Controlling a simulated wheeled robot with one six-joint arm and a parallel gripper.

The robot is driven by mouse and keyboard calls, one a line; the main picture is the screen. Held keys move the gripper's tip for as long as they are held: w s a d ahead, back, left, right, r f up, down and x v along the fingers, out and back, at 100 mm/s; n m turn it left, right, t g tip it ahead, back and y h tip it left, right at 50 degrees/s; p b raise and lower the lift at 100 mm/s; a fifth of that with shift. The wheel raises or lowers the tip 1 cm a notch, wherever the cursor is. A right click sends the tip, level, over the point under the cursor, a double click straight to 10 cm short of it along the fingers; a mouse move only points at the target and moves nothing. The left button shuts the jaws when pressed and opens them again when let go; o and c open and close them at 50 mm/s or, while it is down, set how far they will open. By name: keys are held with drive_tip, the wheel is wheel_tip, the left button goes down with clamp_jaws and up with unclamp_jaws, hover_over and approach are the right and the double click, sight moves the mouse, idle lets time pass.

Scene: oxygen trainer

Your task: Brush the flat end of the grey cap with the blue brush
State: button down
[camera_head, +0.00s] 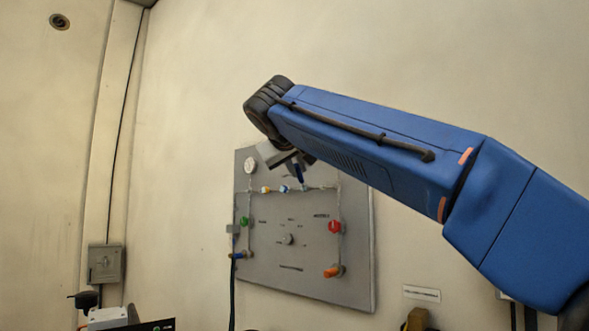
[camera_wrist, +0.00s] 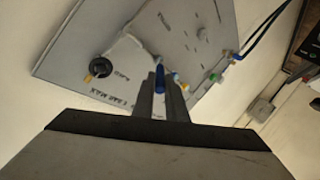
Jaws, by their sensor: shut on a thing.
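My gripper (camera_head: 291,163) is shut on the slim blue brush (camera_head: 298,172) and holds it in front of the upper part of the grey panel. In the wrist view the blue brush (camera_wrist: 160,78) stands between the fingers, its tip over the panel face. A small grey round piece (camera_head: 287,239) at the panel's middle may be the grey cap; I cannot be sure, and its flat end is not clear. It sits below the brush in the head view. I cannot tell whether the brush touches anything.
The grey panel (camera_head: 300,275) carries pipes, a white gauge (camera_head: 250,165), a green knob (camera_head: 244,221), a red knob (camera_head: 335,227) and an orange knob (camera_head: 333,271). A dark hose (camera_head: 232,290) hangs at its left. A grey wall box (camera_head: 106,264) is further left.

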drive_tip(key=shift+w+a, duration=0.4)
drive_tip(key=shift+w, duration=0.1)
idle(0.6)
drive_tip(key=s+a, duration=0.4)
drive_tip(key=shift+s, duration=0.2)
idle(0.5)
drive_tip(key=shift+a, duration=0.1)
